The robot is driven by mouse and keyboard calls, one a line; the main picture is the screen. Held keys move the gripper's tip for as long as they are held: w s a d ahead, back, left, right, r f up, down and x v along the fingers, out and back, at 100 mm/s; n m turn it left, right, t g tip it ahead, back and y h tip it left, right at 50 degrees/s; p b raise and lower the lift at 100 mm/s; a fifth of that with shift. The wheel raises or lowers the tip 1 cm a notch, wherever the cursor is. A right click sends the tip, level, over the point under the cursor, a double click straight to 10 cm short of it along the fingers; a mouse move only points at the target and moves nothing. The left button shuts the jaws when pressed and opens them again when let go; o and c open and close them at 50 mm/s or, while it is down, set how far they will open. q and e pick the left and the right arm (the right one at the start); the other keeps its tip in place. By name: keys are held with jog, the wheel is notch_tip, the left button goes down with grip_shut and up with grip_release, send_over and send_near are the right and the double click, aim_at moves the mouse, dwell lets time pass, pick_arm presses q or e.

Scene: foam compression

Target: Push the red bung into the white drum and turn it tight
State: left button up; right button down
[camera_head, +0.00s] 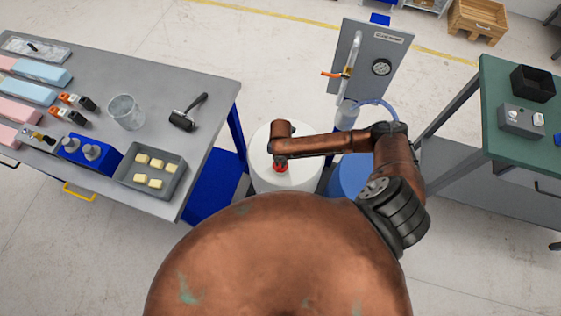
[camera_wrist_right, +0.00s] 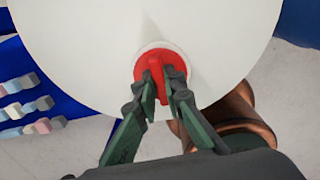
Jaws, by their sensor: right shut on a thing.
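The white drum (camera_head: 258,150) stands on the floor between the two tables. The red bung (camera_head: 281,168) sits at the opening in the drum's top, partly hidden by my right arm. In the right wrist view the bung (camera_wrist_right: 172,73) is a red disc with a raised ridge, inside a pale ring on the drum top (camera_wrist_right: 90,45). My right gripper (camera_wrist_right: 163,88) has its dark green fingers shut on the ridge of the bung. How deep the bung sits cannot be told. My left gripper is in neither view.
A grey table (camera_head: 200,62) with foam blocks, a clear beaker (camera_head: 125,112) and a tray (camera_head: 178,187) is at left. A blue drum (camera_head: 348,176) stands right of the white drum. A grey panel with a gauge (camera_head: 381,67) is behind. A green-topped table (camera_head: 500,160) is at right.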

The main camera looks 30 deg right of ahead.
jog(key=shift+s, duration=0.1)
jog(key=shift+m+p, duration=0.5)
jog(key=shift+p, duration=0.15)
jog(key=shift+m+p, duration=0.95)
jog(key=shift+m, duration=0.15)
jog(key=m+p, duration=0.2)
jog(key=m, duration=0.1)
jog(key=shift+f, duration=0.1)
jog(key=shift+p, duration=0.3)
jog(key=shift+m+p, duration=0.3)
jog(key=shift+m, duration=0.3)
